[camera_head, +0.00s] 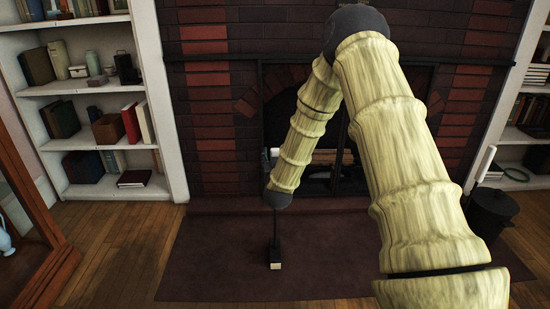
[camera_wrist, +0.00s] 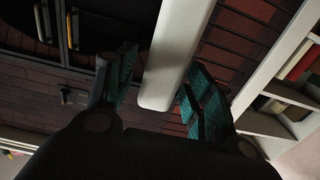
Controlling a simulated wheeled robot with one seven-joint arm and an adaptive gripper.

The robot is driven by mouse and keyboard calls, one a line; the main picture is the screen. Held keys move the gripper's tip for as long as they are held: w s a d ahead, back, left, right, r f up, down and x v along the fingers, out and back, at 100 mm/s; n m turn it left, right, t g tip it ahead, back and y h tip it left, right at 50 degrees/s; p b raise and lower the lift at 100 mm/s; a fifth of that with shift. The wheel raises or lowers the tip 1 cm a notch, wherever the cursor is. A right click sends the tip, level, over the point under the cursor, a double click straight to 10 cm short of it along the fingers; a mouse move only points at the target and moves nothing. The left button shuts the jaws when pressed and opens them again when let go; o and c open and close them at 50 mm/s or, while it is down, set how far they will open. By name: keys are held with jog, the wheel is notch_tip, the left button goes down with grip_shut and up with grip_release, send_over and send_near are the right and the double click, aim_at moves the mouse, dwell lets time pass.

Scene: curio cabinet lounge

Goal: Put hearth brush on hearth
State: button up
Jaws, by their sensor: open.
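The hearth brush shows in the head view as a black head with a cream end (camera_head: 275,258) on a thin dark rod, roughly upright; my arm hides its upper part. It appears to rest on the dark reddish-brown hearth area (camera_head: 210,260), though I cannot tell contact for sure. In the wrist view, a pale rounded handle (camera_wrist: 171,50), seemingly the brush's, runs between the teal-padded fingers of my gripper (camera_wrist: 160,72). The fingers are open, with a gap visible at the left. In the head view my gripper is mostly hidden behind my arm.
The brick fireplace (camera_head: 210,110) stands behind my arm. White bookshelves (camera_head: 100,98) flank it. A black bucket (camera_head: 490,212) with a pale stick beside or in it stands at the right. A wooden-framed cabinet (camera_head: 45,255) is at the left. The hearth area's left side is clear.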

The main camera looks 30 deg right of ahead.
jog(key=p+v, duration=0.3)
jog(key=v, duration=0.9)
jog(key=s+a+f+n+g+y, duration=0.1)
jog(key=s+a+f+g+y, duration=0.1)
jog(key=s+a+f, duration=0.5)
jog(key=s+a+f+n+g+y, duration=0.2)
jog(key=s+a+f+g+y, duration=0.15)
jog(key=f, duration=0.65)
jog(key=s+a+f+n+g+y, duration=0.1)
jog(key=s+a+f+g+y, duration=0.1)
jog(key=s+a+f, duration=0.5)
jog(key=s+a+f+g, duration=0.1)
jog(key=s+f+g, duration=0.1)
jog(key=s, duration=0.6)
jog(key=s+a+f+n+g+y, duration=0.1)
jog(key=s+a+f+g, duration=0.1)
jog(key=s+f, duration=0.3)
jog(key=s+a+f+g+y, duration=0.1)
jog(key=s+f+g, duration=0.2)
jog(key=s, duration=0.9)
jog(key=shift+a+f+n+g, duration=0.4)
jog(key=shift+g, duration=0.05)
